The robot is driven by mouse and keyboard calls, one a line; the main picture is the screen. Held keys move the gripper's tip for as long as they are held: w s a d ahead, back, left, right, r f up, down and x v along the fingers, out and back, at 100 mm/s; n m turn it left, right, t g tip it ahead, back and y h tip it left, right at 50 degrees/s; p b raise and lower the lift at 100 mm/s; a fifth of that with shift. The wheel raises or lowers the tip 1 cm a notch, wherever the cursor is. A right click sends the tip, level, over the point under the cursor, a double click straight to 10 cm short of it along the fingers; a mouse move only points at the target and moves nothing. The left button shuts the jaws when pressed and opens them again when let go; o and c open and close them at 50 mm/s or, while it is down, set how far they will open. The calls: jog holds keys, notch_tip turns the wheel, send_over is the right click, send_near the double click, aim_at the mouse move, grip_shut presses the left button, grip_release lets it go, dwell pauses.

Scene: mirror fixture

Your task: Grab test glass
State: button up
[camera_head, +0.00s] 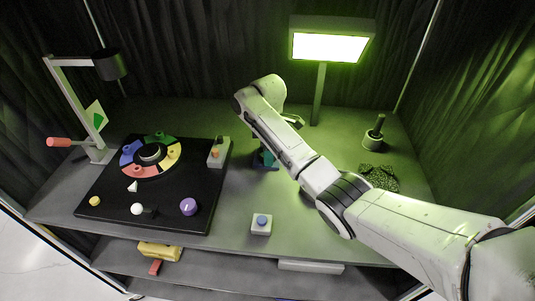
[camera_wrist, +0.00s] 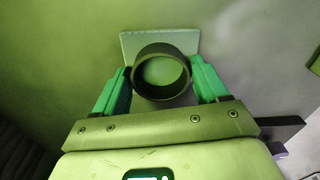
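A dark, round, open-topped piece (camera_wrist: 161,97), which looks like the test glass, shows in the wrist view between the two green fingers of my gripper (camera_wrist: 162,80). The fingers are apart, one on each side, close against its rim. I cannot tell whether they press on it. A pale rectangular plate (camera_wrist: 128,42) lies behind or under it. In the head view my gripper (camera_head: 266,159) points down over the middle of the table, right of the black board. My arm largely hides what is at the fingers there.
A black board (camera_head: 100,208) with a coloured ring, knobs and balls lies left. A lamp stand (camera_head: 72,62) stands far left and a lit panel (camera_head: 329,46) at the back. A mortar with pestle (camera_head: 373,142) is right. A blue-button box (camera_head: 261,226) sits in front.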

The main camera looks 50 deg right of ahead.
jog(key=c, duration=0.8)
jog(key=shift+r, duration=0.1)
